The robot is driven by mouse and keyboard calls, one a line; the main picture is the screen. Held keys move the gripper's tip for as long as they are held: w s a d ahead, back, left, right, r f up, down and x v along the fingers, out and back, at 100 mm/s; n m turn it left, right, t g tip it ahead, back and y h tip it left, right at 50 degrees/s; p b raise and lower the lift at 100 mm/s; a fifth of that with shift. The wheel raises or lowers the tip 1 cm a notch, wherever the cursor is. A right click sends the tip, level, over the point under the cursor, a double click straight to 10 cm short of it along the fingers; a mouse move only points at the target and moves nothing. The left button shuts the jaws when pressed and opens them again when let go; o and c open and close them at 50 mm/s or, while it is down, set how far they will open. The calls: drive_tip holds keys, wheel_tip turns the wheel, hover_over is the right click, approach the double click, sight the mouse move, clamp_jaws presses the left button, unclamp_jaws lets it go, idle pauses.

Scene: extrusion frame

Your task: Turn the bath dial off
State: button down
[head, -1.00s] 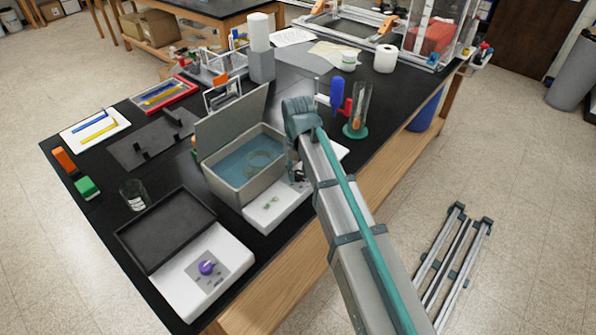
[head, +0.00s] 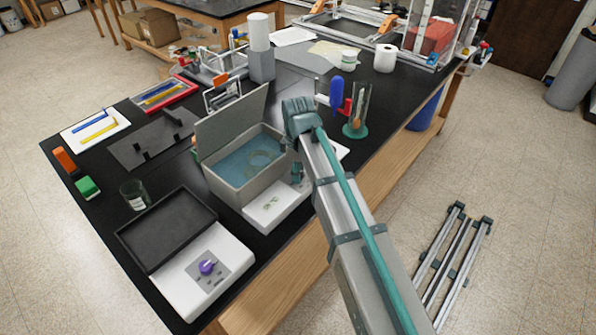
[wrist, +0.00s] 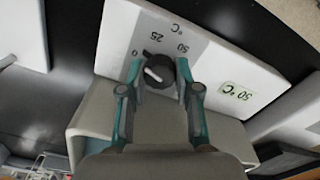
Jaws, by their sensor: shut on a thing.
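The bath (head: 221,185) is a grey open box of water with a raised lid and a white front panel (head: 268,212). In the wrist view its black dial (wrist: 158,72) has a white pointer mark and sits below the labels 0, 25 and 50 °C. The pointer slants toward the upper left, on the 0 side. A pale green display (wrist: 237,91) reads 50 °C. My gripper (wrist: 160,70) is shut on the dial, one teal finger on each side. In the head view my gripper (head: 297,172) is at the panel's right end, and my arm hides the dial.
A white hotplate with a purple knob (head: 207,267) stands in front of the bath at the left. A glass jar (head: 133,195) is beside it. A tube on a teal base (head: 356,128) and a blue-handled tool (head: 336,95) stand right of my arm.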

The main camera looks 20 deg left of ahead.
drive_tip(key=shift+n, duration=1.8)
drive_tip(key=c, duration=0.8)
unclamp_jaws()
wheel_tip(320, 180, up, 12)
drive_tip(key=shift+r, duration=0.1)
